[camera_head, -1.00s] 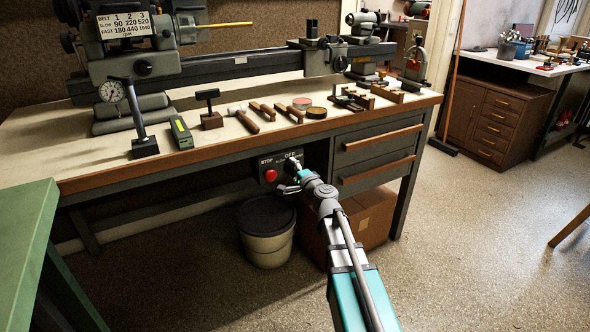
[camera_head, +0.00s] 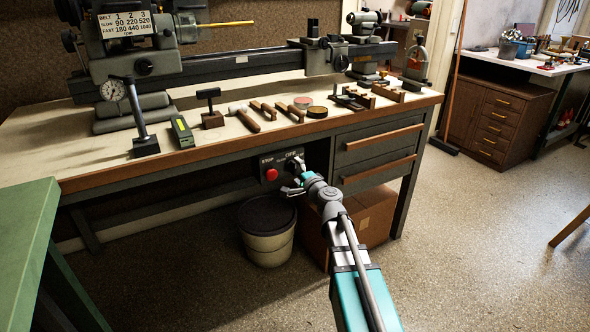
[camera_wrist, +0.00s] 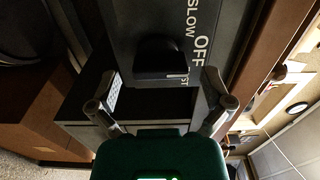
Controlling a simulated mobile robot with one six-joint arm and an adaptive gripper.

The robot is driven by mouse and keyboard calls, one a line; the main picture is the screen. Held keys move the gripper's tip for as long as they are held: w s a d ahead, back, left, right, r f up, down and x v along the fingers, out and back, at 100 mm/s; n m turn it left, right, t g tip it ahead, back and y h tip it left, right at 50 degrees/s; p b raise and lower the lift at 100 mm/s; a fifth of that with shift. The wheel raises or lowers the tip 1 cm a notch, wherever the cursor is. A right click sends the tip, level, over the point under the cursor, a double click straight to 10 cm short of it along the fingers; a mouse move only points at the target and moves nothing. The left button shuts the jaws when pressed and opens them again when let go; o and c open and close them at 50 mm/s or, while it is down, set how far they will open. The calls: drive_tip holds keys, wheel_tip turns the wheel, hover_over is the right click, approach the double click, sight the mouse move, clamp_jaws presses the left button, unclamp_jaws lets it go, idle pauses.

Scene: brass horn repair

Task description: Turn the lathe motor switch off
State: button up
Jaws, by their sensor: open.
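The lathe motor switch is a black knob (camera_wrist: 162,58) on a dark panel, with the words SLOW, OFF and part of another word beside it in the wrist view. A light mark on the knob's edge lies near the partly hidden word below OFF. The dark switch panel (camera_head: 267,163) hangs under the bench front, with a red stop button (camera_head: 271,175) on its left. My gripper (camera_head: 291,178) is in front of the panel. In the wrist view my gripper (camera_wrist: 163,92) is open, one finger on each side of the knob's near end; contact cannot be told.
The bench (camera_head: 240,150) carries the lathe (camera_head: 245,65) and several hand tools above the panel. Drawers (camera_head: 378,150) are right of it. A lidded bucket (camera_head: 266,235) and a cardboard box (camera_head: 372,218) stand below.

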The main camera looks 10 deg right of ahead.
drive_tip(key=v, duration=1)
drive_tip(key=shift+s, duration=0.2)
drive_tip(key=s+a+f+n+g+y, duration=0.2)
drive_tip(key=s+a+f+n+g, duration=0.5)
drive_tip(key=a+f+n+g, duration=0.3)
drive_tip(key=s+d+f+n+g+h, duration=0.4)
drive_tip(key=s+d+f+g+h, duration=0.35)
drive_tip(key=s, duration=0.35)
wheel_tip(320, 180, up, 38)
drive_tip(key=p, duration=3.8)
drive_tip(key=shift+a+f+p, duration=0.2)
drive_tip(key=shift+p, duration=0.15)
